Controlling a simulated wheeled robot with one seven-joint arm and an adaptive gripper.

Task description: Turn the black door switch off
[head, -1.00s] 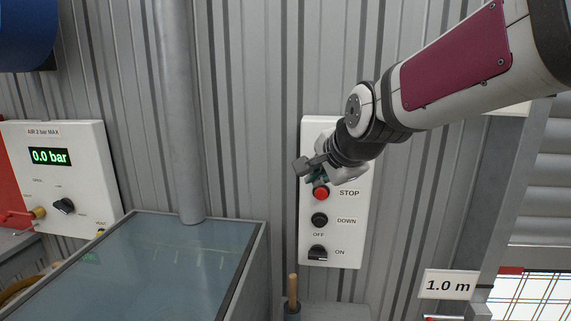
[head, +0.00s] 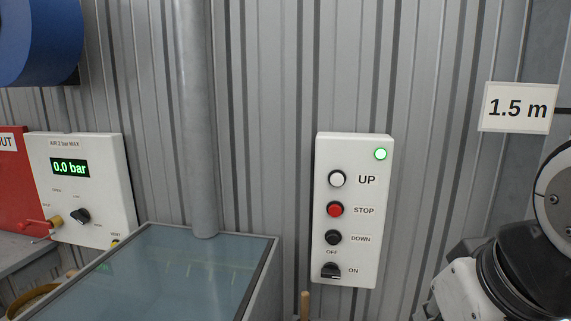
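The black door switch (head: 331,270) is a small rotary knob at the bottom of a white control panel (head: 372,243) on the corrugated wall. OFF is printed above it and ON to its right. The knob looks turned sideways, toward ON, though it is small in view. Above it are a black DOWN button (head: 333,237), a red STOP button (head: 335,209) and a white UP button (head: 337,179). A green lamp (head: 380,154) is lit at the top right. My gripper is at most partly visible at the lower right edge, apart from the panel; its fingertips cannot be made out.
A glass-topped case (head: 170,275) stands at the lower left, beside a grey vertical pipe (head: 196,130). A white air panel (head: 100,190) reading 0.0 bar is at the left. A "1.5 m" sign (head: 518,107) is at the right. The space before the control panel is clear.

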